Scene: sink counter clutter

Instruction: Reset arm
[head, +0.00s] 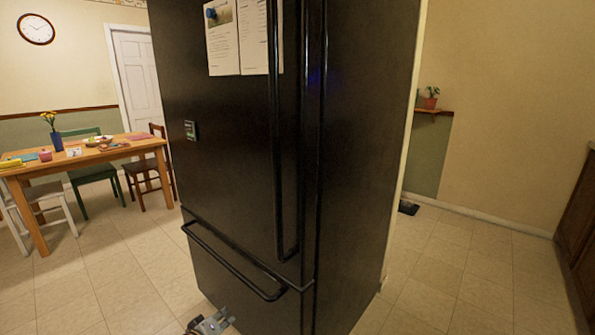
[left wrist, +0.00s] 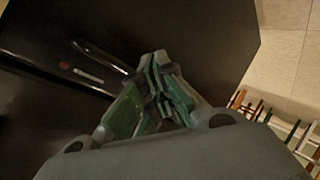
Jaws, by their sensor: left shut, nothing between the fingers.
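My left gripper (head: 210,322) shows at the bottom edge of the head view, low in front of the black fridge (head: 225,150). In the left wrist view the left gripper (left wrist: 158,62) has its fingers together, with nothing held between them. The dark fridge front (left wrist: 190,30) fills most of the background there. My right gripper is in neither view.
The fridge stands close in front, with a lower drawer handle (head: 232,262) and a tall door handle (head: 277,150). A wooden table (head: 130,150) with chairs is at the left. Tiled floor (head: 450,270) is open at the right, beside a brown cabinet (head: 582,230).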

